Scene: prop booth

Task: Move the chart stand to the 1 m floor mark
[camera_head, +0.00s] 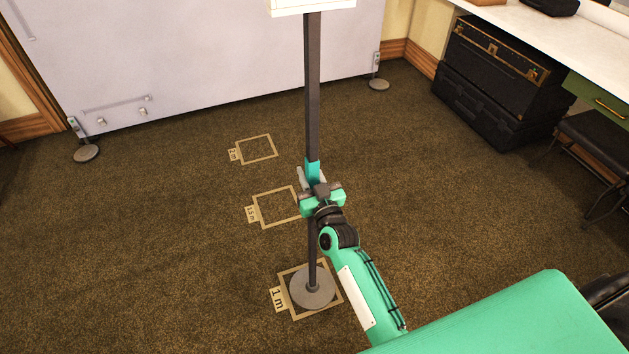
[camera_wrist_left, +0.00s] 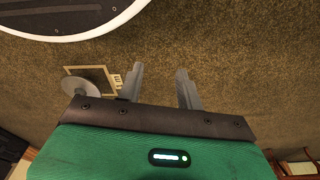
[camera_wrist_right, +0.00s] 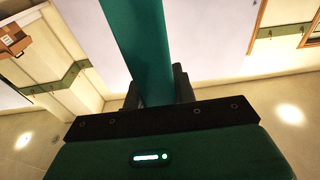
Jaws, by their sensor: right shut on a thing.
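The chart stand has a dark pole (camera_head: 312,90), a teal grip section (camera_head: 313,168) and a round grey base (camera_head: 312,290). In the head view the base appears within the outline of the 1 m floor mark (camera_head: 274,297). In the left wrist view the base (camera_wrist_left: 88,88) overlaps the mark's edge (camera_wrist_left: 107,72); I cannot tell whether it touches the floor. My right gripper (camera_head: 317,190) is shut on the teal grip section, which fills its jaws in the right wrist view (camera_wrist_right: 140,50). My left gripper (camera_wrist_left: 160,85) is open and empty above the carpet.
The 1.5 m mark (camera_head: 257,210) and 2 m mark (camera_head: 237,155) lie farther back, bare. A pale panel (camera_head: 200,50) on round feet stands behind. Black cases (camera_head: 490,85), a counter (camera_head: 560,45) and a dark stool (camera_head: 597,135) are at right. Carpet on the left is clear.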

